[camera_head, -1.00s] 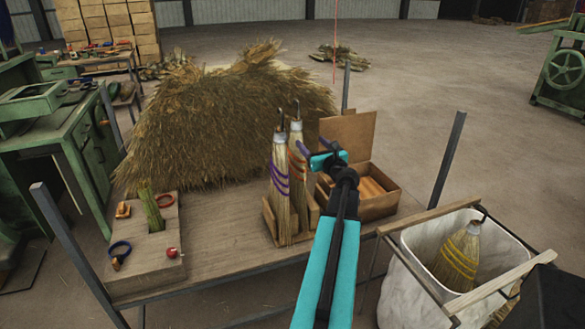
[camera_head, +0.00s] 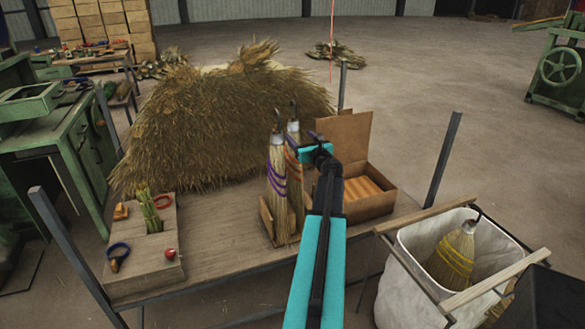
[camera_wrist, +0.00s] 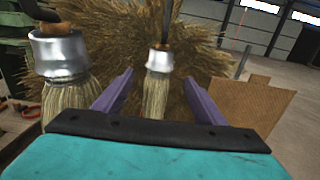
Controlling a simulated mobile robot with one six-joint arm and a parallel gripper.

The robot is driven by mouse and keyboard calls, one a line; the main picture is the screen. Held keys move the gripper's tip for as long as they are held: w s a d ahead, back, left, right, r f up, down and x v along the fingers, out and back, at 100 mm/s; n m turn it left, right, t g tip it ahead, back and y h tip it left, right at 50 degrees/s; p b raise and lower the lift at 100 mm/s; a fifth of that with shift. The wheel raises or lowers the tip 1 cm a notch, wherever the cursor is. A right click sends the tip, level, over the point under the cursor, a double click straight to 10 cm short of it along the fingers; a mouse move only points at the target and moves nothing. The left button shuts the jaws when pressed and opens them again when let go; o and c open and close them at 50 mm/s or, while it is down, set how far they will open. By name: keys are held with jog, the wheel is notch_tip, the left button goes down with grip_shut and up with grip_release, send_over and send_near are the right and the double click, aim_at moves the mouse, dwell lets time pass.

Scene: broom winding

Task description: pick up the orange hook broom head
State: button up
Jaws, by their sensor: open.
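The broom head with orange bands (camera_head: 296,182) stands upright in a wooden holder (camera_head: 266,222) on the workbench, just behind and right of a purple-banded one (camera_head: 278,185). In the wrist view the rear broom head (camera_wrist: 156,94) is centred, with its metal collar and dark hook on top; its bands are hidden there. My gripper (camera_head: 307,143) is open at about collar height. In the wrist view its purple fingers (camera_wrist: 159,77) appear on either side of the straw, with no visible grip on it. Whether they reach around it I cannot tell.
The purple-banded head's collar (camera_wrist: 62,55) is close left of my left finger. An open cardboard box (camera_head: 384,204) stands on the right. A large straw pile (camera_head: 220,120) lies behind. A white-lined bin (camera_head: 398,285) holds a yellow-banded broom head (camera_head: 453,257).

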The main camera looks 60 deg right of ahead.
aim_at(296, 133)
jog(key=shift+x, duration=0.85)
jog(key=shift+p+x, duration=1.2)
jog(key=shift+x, duration=1.45)
jog(key=shift+a+f, duration=0.1)
jog(key=shift+f, duration=0.1)
grip_shut()
